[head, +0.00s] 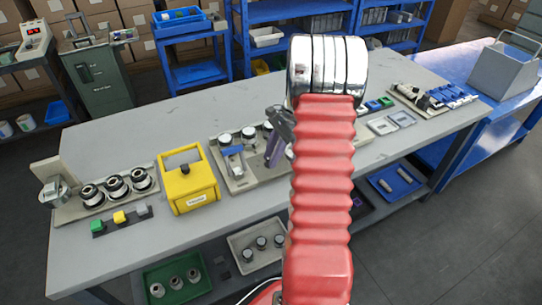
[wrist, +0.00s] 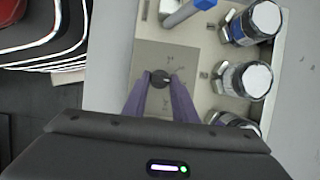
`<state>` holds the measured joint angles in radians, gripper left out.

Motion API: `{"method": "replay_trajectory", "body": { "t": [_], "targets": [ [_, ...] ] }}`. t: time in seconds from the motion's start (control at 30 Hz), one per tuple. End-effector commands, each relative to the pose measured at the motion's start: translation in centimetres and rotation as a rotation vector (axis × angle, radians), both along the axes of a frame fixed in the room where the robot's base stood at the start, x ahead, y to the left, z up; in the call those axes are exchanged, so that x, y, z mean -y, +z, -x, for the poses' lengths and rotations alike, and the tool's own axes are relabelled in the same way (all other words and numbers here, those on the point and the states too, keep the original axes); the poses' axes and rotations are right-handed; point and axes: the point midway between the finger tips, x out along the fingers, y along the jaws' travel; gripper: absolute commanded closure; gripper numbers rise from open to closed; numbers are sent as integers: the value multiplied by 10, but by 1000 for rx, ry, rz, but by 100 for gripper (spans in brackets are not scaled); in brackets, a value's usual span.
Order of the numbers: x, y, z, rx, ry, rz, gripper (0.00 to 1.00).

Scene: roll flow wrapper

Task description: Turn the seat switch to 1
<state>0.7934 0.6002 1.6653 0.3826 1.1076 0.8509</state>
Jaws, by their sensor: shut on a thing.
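The switch (wrist: 160,75) is a small dark round knob on a beige square plate (wrist: 150,52) in the wrist view. Small marks stand around it on the plate, too small to read. My gripper (wrist: 160,82) reaches down over the plate with its two purple fingers on either side of the knob, shut on it. In the head view my gripper (head: 274,150) is over the beige panel (head: 238,184) at the middle of the bench. The knob is hidden there by my gripper and red arm. The knob's exact pointing direction is unclear.
A yellow box (head: 188,184) and a stand with three rollers (head: 116,187) are to the left. Grey bench top (head: 256,205) is clear in front of the panel.

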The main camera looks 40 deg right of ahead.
Motion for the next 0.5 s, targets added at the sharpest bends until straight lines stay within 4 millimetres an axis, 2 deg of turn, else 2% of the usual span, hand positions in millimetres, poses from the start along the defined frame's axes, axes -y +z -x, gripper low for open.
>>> {"method": "replay_trajectory", "body": {
  "t": [0.17, 0.2, 0.5],
  "targets": [
    [1, 1, -1, 3, -2, 2, 96],
    [-4, 1, -2, 3, 1, 2, 98],
    [-1, 1, -3, 4, 31, 2, 97]
  ]
}}
